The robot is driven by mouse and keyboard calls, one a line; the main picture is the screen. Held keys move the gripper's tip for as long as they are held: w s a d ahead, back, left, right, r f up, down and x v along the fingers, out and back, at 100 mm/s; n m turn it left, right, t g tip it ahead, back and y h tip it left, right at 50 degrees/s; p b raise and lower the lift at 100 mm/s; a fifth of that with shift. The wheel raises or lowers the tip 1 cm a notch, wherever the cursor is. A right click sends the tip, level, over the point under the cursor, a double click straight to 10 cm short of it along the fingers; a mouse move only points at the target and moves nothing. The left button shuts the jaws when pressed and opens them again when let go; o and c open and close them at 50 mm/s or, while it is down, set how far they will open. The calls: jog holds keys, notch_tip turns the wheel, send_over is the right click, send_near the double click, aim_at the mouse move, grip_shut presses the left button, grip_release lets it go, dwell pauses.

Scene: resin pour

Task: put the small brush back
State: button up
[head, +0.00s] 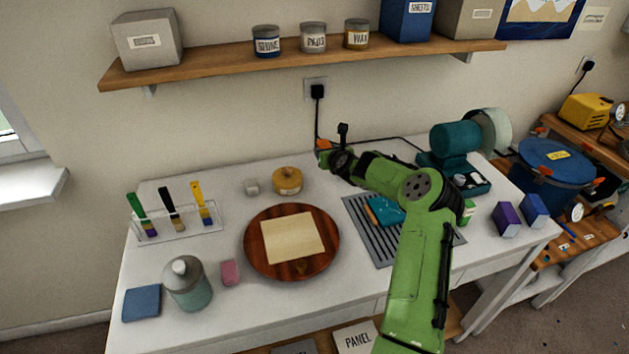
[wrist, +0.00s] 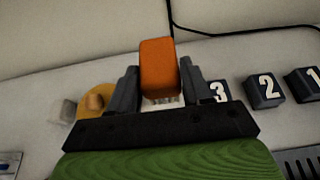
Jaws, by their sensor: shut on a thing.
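My gripper (wrist: 160,92) is shut on an orange-handled thing (wrist: 158,68), which I take to be the small brush; a pale strip shows at its lower end between the jaws. In the head view its orange end (head: 323,144) shows at my gripper (head: 338,155), over the back of the white table, below the wall socket. A clear rack (head: 178,224) at the table's left holds a green-handled brush (head: 138,206), a black-handled brush (head: 170,203) and a yellow-handled brush (head: 199,198). My gripper is well to the right of this rack.
A yellow lidded pot (head: 287,181) and small grey block (head: 251,187) stand left of my arm. A round wooden board (head: 262,262) bears a pale sheet. A slatted grate (head: 387,248) lies under my arm. Number blocks (wrist: 265,92) stand right of my gripper. A shelf (head: 220,66) overhangs the table.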

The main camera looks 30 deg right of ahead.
aim_at(327, 184)
notch_tip(327, 184, down, 10)
jog(key=shift+r+b, duration=0.2)
jog(key=shift+b, duration=0.45)
jog(key=o, duration=1.1)
jog(key=shift+f, duration=0.1)
jog(key=shift+c, duration=0.2)
jog(key=shift+s, duration=0.1)
